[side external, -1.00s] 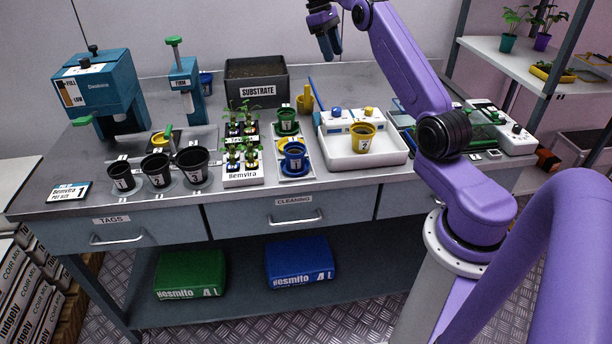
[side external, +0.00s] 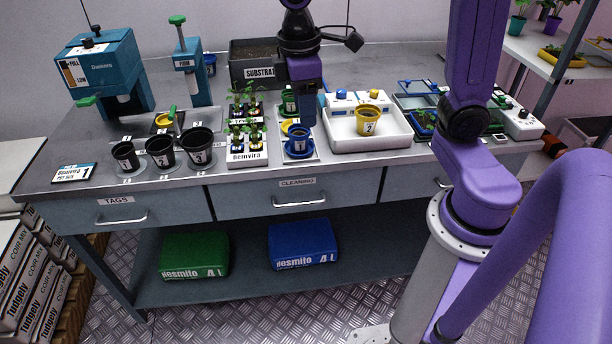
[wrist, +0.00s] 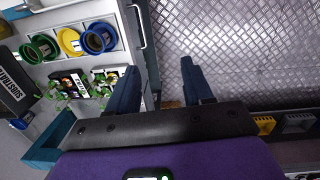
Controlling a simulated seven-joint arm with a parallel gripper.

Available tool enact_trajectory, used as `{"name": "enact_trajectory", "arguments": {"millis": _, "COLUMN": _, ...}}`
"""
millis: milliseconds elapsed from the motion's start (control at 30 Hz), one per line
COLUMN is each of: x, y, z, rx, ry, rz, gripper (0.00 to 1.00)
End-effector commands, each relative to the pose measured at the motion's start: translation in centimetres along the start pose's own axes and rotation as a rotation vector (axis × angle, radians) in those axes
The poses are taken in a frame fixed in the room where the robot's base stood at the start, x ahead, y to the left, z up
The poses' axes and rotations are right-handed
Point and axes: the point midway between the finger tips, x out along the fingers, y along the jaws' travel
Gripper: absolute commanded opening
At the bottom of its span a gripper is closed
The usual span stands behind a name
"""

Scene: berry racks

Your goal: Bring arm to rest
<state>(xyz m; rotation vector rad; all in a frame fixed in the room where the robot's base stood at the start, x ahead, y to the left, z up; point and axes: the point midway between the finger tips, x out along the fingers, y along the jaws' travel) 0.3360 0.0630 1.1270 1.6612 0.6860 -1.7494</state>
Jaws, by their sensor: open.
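My gripper (side external: 308,118) hangs fingers-down in the side view, above the bench near the tray with the green and blue pots. In the wrist view my gripper (wrist: 165,90) shows two dark blue fingers spread apart with nothing between them. The bench front edge and metal floor show beyond the fingers. The blue pot (side external: 298,140) stands in the tray, with the green pot (side external: 289,102) behind it, partly hidden by my gripper. The yellow pot (side external: 368,119) stands in the white basin (side external: 385,143).
Three black pots (side external: 160,151) stand at the left front of the bench. Seedlings stand in a white rack (side external: 247,157). The substrate box (side external: 240,70) is behind, partly covered by my arm. A teal dispenser (side external: 101,70) is at the back left. The floor (side external: 250,318) before the bench is clear.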

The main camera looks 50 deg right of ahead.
Motion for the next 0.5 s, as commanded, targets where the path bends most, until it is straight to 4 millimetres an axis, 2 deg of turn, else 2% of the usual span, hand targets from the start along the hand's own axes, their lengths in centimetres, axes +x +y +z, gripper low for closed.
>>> {"name": "enact_trajectory", "arguments": {"millis": 33, "x": 0.4, "y": -2.1, "z": 1.2, "rx": -0.039, "ry": 0.015, "rz": -0.001, "gripper": 0.51}}
{"name": "enact_trajectory", "arguments": {"millis": 200, "x": 2.3, "y": -7.6, "z": 5.3, "rx": -0.142, "ry": 0.06, "rz": -0.014, "gripper": 0.51}}
{"name": "enact_trajectory", "arguments": {"millis": 333, "x": 3.9, "y": -10.4, "z": 8.5, "rx": -0.204, "ry": 0.088, "rz": -0.028, "gripper": 0.51}}
{"name": "enact_trajectory", "arguments": {"millis": 500, "x": 5.4, "y": -12.0, "z": 11.2, "rx": -0.253, "ry": 0.106, "rz": -0.04, "gripper": 0.51}}
